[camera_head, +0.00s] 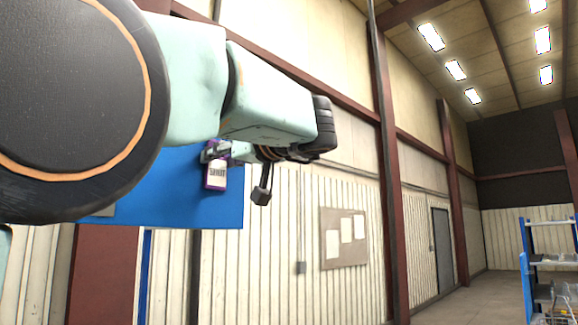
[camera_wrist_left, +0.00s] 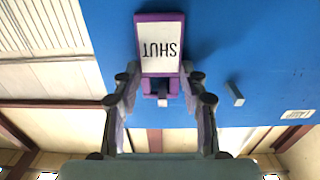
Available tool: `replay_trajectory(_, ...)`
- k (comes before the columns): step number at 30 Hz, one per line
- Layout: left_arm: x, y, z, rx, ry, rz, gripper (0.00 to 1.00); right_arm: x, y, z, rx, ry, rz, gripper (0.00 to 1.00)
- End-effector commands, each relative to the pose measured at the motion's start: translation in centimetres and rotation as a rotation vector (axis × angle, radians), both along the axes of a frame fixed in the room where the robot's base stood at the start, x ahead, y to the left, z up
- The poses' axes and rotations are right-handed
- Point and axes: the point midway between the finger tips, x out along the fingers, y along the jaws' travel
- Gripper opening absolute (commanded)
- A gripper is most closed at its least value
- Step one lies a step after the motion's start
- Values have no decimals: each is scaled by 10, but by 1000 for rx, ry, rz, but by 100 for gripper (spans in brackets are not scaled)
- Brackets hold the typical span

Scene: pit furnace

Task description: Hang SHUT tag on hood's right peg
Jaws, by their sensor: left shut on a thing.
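The SHUT tag is a purple plate with a white label. In the head view the tag (camera_head: 216,176) hangs upright in front of the blue hood panel (camera_head: 175,190). My left gripper (camera_head: 215,151) is shut on its upper end. In the left wrist view the tag (camera_wrist_left: 160,45) appears upside down, with the gripper (camera_wrist_left: 161,88) closed on its purple end. A grey peg (camera_wrist_left: 235,94) sticks out of the blue panel (camera_wrist_left: 265,50), to the right of the tag and apart from it. Whether the tag touches the panel is unclear. My right gripper is not in view.
A small white label (camera_wrist_left: 298,114) is on the panel near its edge. A notice board (camera_head: 343,238) with papers is on the wall, and a blue shelf rack (camera_head: 527,262) stands at far right. My left arm blocks much of the upper left.

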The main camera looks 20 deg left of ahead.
Motion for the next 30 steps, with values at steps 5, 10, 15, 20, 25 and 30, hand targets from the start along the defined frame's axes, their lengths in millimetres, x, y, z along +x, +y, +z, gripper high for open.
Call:
replay_trajectory(5, 0, 0, 0, 0, -1, 0, 18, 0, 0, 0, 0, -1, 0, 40)
replay_trajectory(10, -1, 0, 0, 1, -1, -1, 50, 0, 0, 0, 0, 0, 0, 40)
replay_trajectory(15, -1, -1, 0, 1, -1, -1, 65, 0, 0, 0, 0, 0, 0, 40)
replay_trajectory(20, -2, -2, 0, 1, -1, -1, 69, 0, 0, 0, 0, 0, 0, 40)
replay_trajectory(25, -2, -2, 0, 1, -1, -1, 69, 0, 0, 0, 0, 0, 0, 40)
replay_trajectory(30, -6, -15, 1, 3, -1, -2, 69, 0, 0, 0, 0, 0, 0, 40)
